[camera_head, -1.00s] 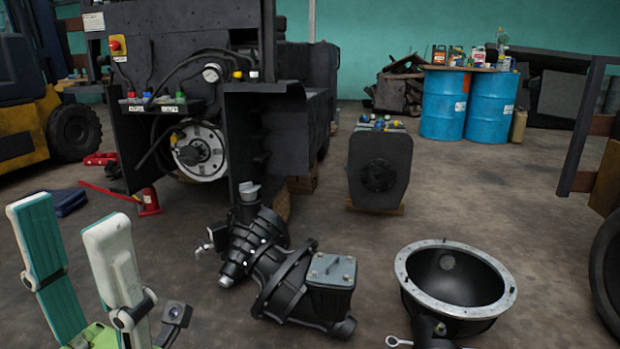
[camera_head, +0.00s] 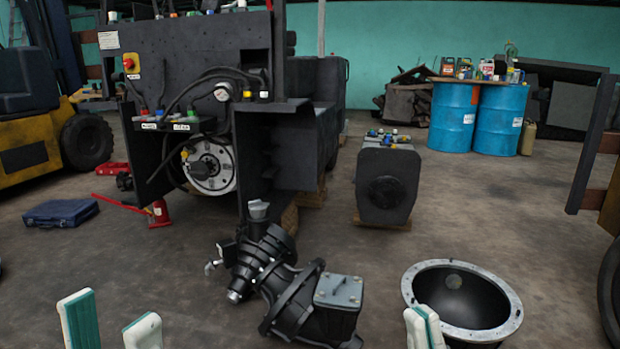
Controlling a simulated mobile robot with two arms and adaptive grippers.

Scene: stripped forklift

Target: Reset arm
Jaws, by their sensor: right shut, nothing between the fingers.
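My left gripper (camera_head: 111,320) shows at the bottom left in the head view. Its two white and green fingers stand apart with nothing between them, and its base is cut off by the frame's lower edge. My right gripper (camera_head: 425,328) shows at the bottom, right of centre. Its two white and green fingers are together and empty, and they overlap the near left rim of the black bowl-shaped housing (camera_head: 462,300) in the picture. I cannot tell whether they touch it.
A black gearbox assembly (camera_head: 290,280) lies on the floor between my grippers. The stripped forklift body (camera_head: 200,60) stands behind it, with a dark block (camera_head: 387,185) on wood to its right. A blue case (camera_head: 60,213), a red jack (camera_head: 159,213) and blue drums (camera_head: 450,115) stand further off.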

